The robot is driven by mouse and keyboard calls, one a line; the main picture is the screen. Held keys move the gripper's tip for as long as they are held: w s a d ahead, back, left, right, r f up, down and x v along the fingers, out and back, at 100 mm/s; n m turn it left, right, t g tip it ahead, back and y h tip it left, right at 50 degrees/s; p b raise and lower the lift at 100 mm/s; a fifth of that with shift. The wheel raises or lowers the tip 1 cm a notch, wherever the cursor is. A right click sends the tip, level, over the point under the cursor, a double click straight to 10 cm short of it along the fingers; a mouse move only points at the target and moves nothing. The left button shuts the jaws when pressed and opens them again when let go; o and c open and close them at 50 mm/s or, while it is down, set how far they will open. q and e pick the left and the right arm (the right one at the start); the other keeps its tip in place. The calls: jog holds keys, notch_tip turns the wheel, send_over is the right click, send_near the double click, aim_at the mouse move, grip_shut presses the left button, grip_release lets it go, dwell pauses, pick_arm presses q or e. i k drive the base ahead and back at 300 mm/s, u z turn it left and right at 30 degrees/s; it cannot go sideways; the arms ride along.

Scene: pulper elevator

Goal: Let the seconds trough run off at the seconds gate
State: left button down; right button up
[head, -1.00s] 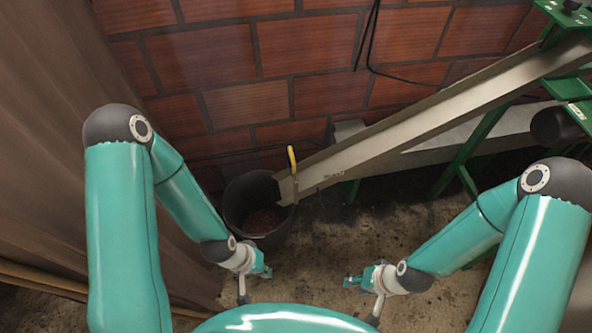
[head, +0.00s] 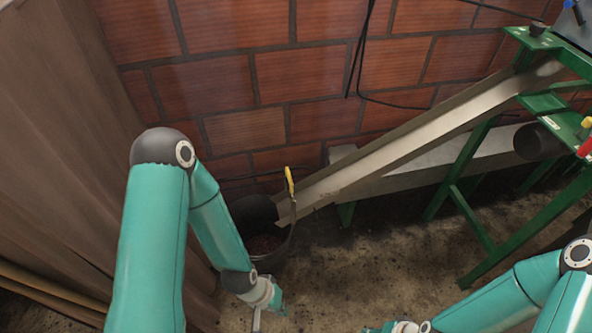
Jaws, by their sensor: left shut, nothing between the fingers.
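The seconds trough (head: 400,142) is a long metal chute that slopes down from the green frame at the upper right to the lower left. The seconds gate, with a yellow handle (head: 290,180), stands upright at the trough's low end. A dark bucket (head: 283,258) stands under that end, with some dark reddish matter inside. My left gripper (head: 270,312) is at the bottom of the view, in front of and below the bucket, shut and empty, apart from the gate. My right gripper (head: 378,329) is mostly cut off by the bottom edge, so its fingers cannot be judged.
A green metal frame (head: 470,220) stands at the right, with red and yellow handles (head: 586,135) at the picture's edge. A second grey channel (head: 430,168) runs behind the trough. A brown curtain (head: 60,150) hangs at the left. The stained floor (head: 350,265) in the middle is clear.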

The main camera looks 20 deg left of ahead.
aim_at(289, 179)
jog(key=z, duration=0.1)
jog(key=i, duration=1)
jog(key=u, duration=0.1)
